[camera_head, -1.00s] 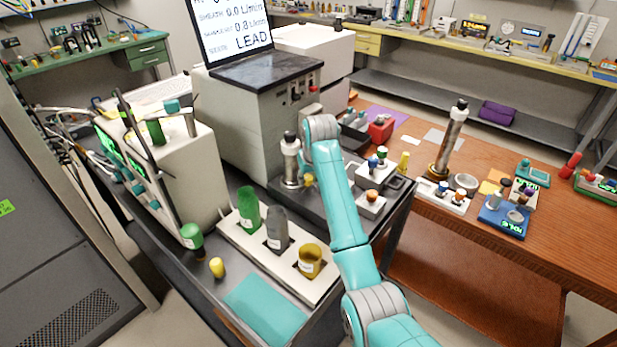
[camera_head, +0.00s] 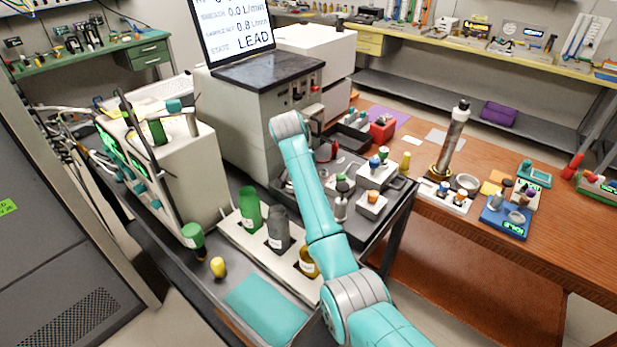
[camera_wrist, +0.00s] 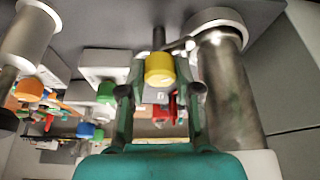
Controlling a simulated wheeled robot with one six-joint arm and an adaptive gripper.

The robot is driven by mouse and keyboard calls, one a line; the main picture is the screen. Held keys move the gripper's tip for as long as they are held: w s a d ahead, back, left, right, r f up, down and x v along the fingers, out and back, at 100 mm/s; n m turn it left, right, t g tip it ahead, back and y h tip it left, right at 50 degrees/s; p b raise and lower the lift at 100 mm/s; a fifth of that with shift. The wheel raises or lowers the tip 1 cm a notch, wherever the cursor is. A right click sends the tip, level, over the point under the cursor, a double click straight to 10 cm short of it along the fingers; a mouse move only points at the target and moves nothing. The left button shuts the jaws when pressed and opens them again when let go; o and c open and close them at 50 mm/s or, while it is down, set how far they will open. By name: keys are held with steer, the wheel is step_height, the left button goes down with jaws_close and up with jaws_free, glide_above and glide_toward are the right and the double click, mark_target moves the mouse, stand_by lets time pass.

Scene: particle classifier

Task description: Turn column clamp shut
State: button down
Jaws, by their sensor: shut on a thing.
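In the wrist view, a yellow knob (camera_wrist: 160,68) on a dark stem sits between the two fingers of my gripper (camera_wrist: 160,84), which is shut on it. The knob belongs to the clamp (camera_wrist: 178,46), whose small metal part reaches toward the top of the silver column's picture. The silver column (camera_wrist: 232,92) stands just right of the fingers, with a pale ring (camera_wrist: 217,18) at its upper end in this view. In the head view, my arm hides the column, the knob and my gripper. How far the clamp is turned cannot be told.
The grey instrument (camera_head: 240,125) stands behind my arm. A white rack (camera_head: 290,262) with a green bottle (camera_head: 250,210) and a grey bottle (camera_head: 278,230) is in front. Small blocks with coloured knobs (camera_head: 372,203) stand to the right. A red object (camera_head: 382,128) lies behind.

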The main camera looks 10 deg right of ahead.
steer(key=shift+m+g+h, duration=0.3)
steer(key=shift+m+g, duration=0.1)
steer(key=shift+m, duration=0.7)
steer(key=c, duration=0.8)
jaws_free()
